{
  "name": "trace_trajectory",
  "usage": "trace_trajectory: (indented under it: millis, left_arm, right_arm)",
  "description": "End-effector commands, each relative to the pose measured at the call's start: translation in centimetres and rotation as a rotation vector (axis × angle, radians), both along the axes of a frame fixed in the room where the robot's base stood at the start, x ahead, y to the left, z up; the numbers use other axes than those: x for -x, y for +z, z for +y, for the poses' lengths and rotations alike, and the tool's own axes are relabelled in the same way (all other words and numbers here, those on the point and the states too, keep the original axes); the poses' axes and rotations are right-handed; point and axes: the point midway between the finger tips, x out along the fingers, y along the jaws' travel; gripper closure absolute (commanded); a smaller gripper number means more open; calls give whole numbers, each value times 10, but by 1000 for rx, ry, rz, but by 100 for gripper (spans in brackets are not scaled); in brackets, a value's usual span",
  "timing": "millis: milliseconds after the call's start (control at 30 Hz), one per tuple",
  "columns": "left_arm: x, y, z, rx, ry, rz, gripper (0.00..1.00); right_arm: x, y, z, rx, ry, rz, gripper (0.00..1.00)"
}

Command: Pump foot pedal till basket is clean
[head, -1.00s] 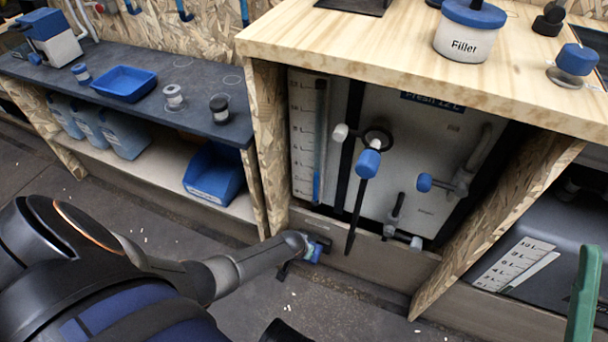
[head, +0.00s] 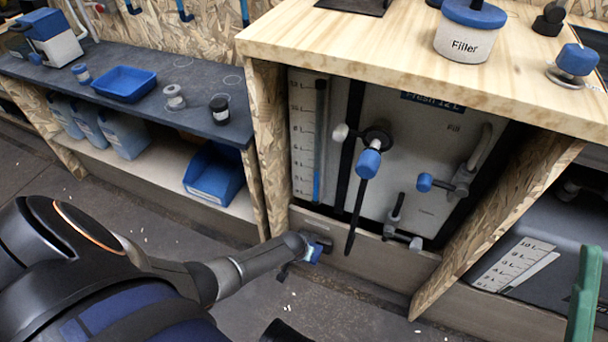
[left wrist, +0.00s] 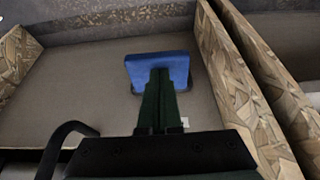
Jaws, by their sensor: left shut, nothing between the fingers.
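The blue foot pedal (left wrist: 172,66) shows in the left wrist view as a flat pad low in the wooden bay. In the head view a small patch of blue, seemingly the pedal (head: 315,254), shows beside my left gripper, which hides much of it. My left gripper (left wrist: 161,76) is shut and empty, its dark green fingers reaching over the pad. Their tips overlap the pad in the picture; I cannot tell whether they press on it. I cannot make out a basket in these frames.
A wooden cabinet (head: 264,150) frames a panel with a blue-knobbed lever (head: 368,164) and several fittings. The lever's black rod (head: 355,222) hangs close to my left gripper. A shelf unit (head: 120,100) stands at left.

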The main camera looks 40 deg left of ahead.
Motion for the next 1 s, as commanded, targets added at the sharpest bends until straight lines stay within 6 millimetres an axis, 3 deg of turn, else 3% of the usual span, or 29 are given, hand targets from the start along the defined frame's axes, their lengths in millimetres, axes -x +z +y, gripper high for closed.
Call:
trace_trajectory:
  millis: [400, 633, 1000]
  left_arm:
    - [-1, -33, 0, 0, 0, -4, 100]
    - [-1, -21, 0, 1, 1, -3, 100]
    - [-1, 15, 0, 0, 0, -4, 100]
  right_arm:
    - [0, -32, 0, 0, 1, 1, 53]
    - [-1, -20, 0, 1, 0, 3, 53]
    - [0, 18, 0, 0, 1, 0, 53]
